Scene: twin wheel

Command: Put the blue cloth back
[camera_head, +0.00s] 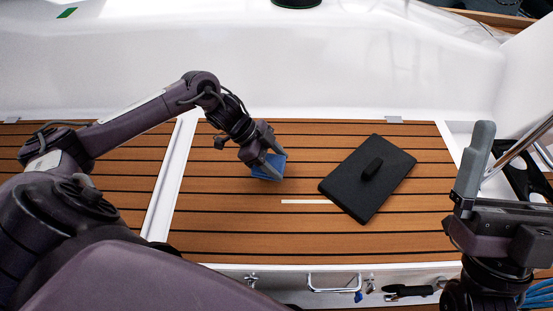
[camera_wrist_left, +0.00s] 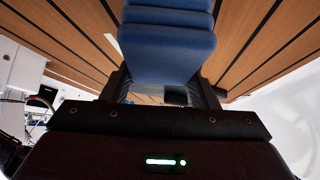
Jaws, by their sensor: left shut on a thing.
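The blue cloth (camera_head: 281,161) is a small folded bundle over the wooden slatted bench, left of the black board. My left gripper (camera_head: 269,168) is shut on it, with a finger on each side. In the left wrist view the cloth (camera_wrist_left: 168,45) shows as thick blue folds between the fingers, with slats behind it. I cannot tell whether the cloth touches the slats. My right gripper (camera_head: 477,165) is at the right edge, away from the cloth. One grey finger points up, and its opening cannot be made out.
A black board with a raised handle (camera_head: 350,190) lies on the slats to the right of the cloth. A white strip (camera_head: 306,202) lies between them. A white ledge (camera_head: 172,180) divides the slats at left. A metal handle (camera_head: 334,287) is on the front edge. Bare slats surround the cloth.

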